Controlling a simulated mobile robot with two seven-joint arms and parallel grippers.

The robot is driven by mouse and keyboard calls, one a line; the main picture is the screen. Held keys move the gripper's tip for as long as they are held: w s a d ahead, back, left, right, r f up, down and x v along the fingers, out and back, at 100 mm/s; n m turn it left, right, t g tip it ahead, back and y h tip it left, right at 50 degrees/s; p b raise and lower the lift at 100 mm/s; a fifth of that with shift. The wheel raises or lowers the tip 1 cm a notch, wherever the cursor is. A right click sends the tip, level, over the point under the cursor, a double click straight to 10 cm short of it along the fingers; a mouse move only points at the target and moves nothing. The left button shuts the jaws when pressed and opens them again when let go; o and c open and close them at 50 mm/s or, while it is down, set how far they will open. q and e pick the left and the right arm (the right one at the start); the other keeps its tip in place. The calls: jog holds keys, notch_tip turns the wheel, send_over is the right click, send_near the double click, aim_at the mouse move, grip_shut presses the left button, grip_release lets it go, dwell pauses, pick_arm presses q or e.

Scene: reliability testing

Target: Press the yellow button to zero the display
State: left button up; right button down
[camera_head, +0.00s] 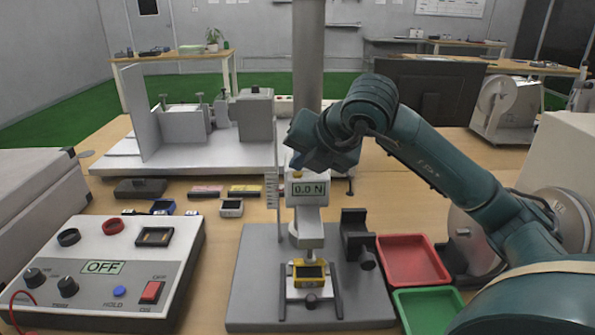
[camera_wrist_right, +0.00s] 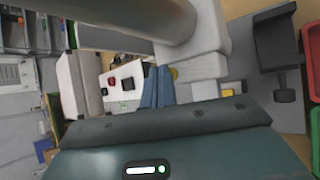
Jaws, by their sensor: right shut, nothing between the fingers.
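The force gauge (camera_head: 307,215) is a white unit on the test stand, and its display (camera_head: 309,189) reads 0.0 N. A small part of the yellow button (camera_head: 297,175) shows at the top left of the gauge, just under my right gripper (camera_head: 297,163). In the right wrist view the yellow button (camera_wrist_right: 174,73) shows right beside the blue fingertips of my right gripper (camera_wrist_right: 159,72). These fingers are shut with nothing between them. I cannot tell whether they touch the button. My left gripper is in neither view.
A grey column (camera_head: 309,60) rises behind the gauge. A yellow-framed part (camera_head: 309,282) sits below it on the stand's base (camera_head: 255,290). A control box (camera_head: 95,295) reading OFF stands at left. Red (camera_head: 412,278) and green (camera_head: 440,318) trays lie at right.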

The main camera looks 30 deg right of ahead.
jog(key=shift+r, duration=0.55)
notch_tip(320, 180, up, 5)
jog(key=p, duration=0.4)
jog(key=shift+a, duration=0.1)
dwell(0.4)
